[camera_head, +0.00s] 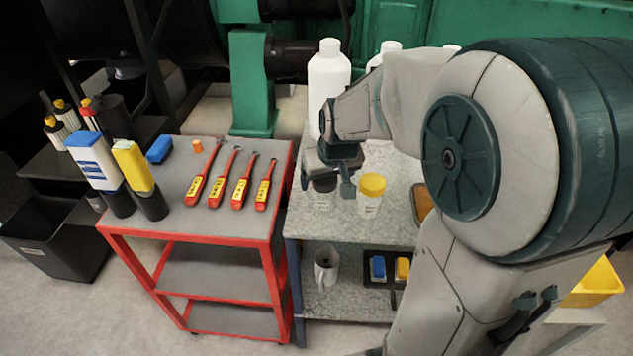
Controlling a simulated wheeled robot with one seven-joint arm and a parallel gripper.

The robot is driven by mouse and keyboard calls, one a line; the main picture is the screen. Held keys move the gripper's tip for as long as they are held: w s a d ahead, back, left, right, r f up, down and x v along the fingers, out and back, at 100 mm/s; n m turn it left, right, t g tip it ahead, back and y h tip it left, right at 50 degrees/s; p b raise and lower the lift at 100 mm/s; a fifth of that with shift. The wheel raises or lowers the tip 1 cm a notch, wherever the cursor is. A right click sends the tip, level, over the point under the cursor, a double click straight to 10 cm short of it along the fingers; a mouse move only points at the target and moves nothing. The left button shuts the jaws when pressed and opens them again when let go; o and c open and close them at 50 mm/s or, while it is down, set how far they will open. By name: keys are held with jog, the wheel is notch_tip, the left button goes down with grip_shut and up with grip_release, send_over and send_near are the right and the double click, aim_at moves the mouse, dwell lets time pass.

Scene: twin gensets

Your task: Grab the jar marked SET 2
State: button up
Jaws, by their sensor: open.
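Two small clear jars stand on the grey speckled bench (395,225). One jar (321,200) has a dark lid, and the other jar (369,206) to its right has a yellow lid. Both carry pale labels too small to read, so I cannot tell which is marked SET 2. My gripper (329,177) is open and points down over the dark-lidded jar. One finger shows just right of that lid, between the two jars. The gripper hides part of the lid; I cannot tell whether it touches.
White bottles (328,85) stand behind my gripper. A red-framed cart (200,228) on the left bears several red-handled tools (240,185) and upright blue and yellow containers. An orange-brown item (422,200) lies right of the jars. A mug (326,268) is on the lower shelf.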

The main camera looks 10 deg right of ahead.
aim_at(324, 195)
jog(key=shift+d+x, duration=0.2)
jog(key=shift+x, duration=3.45)
jog(key=shift+w, duration=0.15)
jog(key=c, duration=1.1)
